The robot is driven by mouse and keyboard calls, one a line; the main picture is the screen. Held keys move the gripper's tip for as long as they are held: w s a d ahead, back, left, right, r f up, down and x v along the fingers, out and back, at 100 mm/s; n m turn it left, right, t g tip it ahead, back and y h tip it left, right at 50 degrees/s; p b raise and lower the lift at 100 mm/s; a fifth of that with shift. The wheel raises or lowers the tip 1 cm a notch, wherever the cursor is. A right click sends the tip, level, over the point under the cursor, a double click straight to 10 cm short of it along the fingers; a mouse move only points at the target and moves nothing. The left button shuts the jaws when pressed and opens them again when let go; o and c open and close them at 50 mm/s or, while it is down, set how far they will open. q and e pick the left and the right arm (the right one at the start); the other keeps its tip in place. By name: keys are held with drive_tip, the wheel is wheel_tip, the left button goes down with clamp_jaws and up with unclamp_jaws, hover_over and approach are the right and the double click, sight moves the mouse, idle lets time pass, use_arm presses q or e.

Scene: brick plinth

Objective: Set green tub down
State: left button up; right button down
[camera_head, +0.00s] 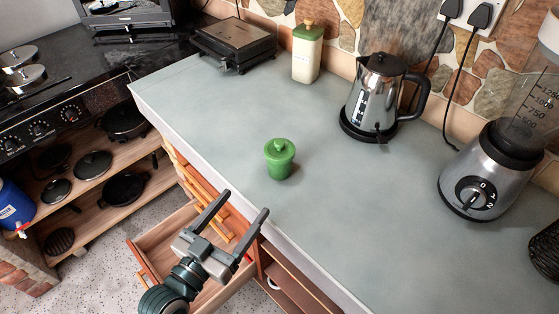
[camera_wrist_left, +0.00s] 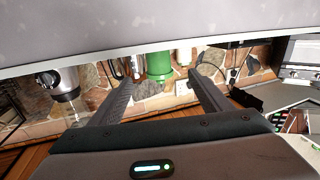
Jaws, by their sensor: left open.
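The green tub (camera_head: 280,158) with its knobbed lid stands upright on the grey worktop (camera_head: 225,110), a little in from the front edge. My left gripper (camera_head: 245,203) is open and empty, in front of the worktop edge and apart from the tub, with its fingers pointing up and to the right. In the left wrist view, which looks upside down, the green tub (camera_wrist_left: 159,62) shows beyond and between the two spread fingers (camera_wrist_left: 161,78). My right gripper is not in view.
A kettle (camera_head: 378,95), blender (camera_head: 482,180), green-lidded canister (camera_head: 307,55) and grill (camera_head: 234,43) stand further back on the worktop. An open drawer (camera_head: 150,262) juts out below my left gripper. The worktop around the tub is clear.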

sight(273, 168)
use_arm(q)
drive_tip(key=x, duration=0.2)
drive_tip(key=p+x, duration=0.1)
drive_tip(key=x, duration=0.1)
drive_tip(key=shift+r, duration=0.25)
drive_tip(key=p+x, duration=0.2)
drive_tip(key=x, duration=0.4)
drive_tip(key=shift+w+d+f, duration=0.1)
drive_tip(key=shift+w, duration=0.1)
drive_tip(key=shift+w+d+f, duration=0.1)
drive_tip(key=shift+w+d, duration=0.1)
drive_tip(key=shift+w, duration=0.1)
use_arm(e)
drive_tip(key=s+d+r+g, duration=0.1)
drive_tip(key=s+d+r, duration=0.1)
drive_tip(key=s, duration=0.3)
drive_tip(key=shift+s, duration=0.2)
use_arm(q)
drive_tip(key=shift+w+d, duration=0.15)
drive_tip(key=shift+w, duration=0.05)
drive_tip(key=x, duration=0.1)
drive_tip(key=p+x, duration=0.2)
drive_tip(key=x, duration=0.1)
drive_tip(key=shift+s+d+r, duration=0.1)
drive_tip(key=shift+r, duration=0.25)
drive_tip(key=shift+w+d+f, duration=0.15)
drive_tip(key=shift+w, duration=0.2)
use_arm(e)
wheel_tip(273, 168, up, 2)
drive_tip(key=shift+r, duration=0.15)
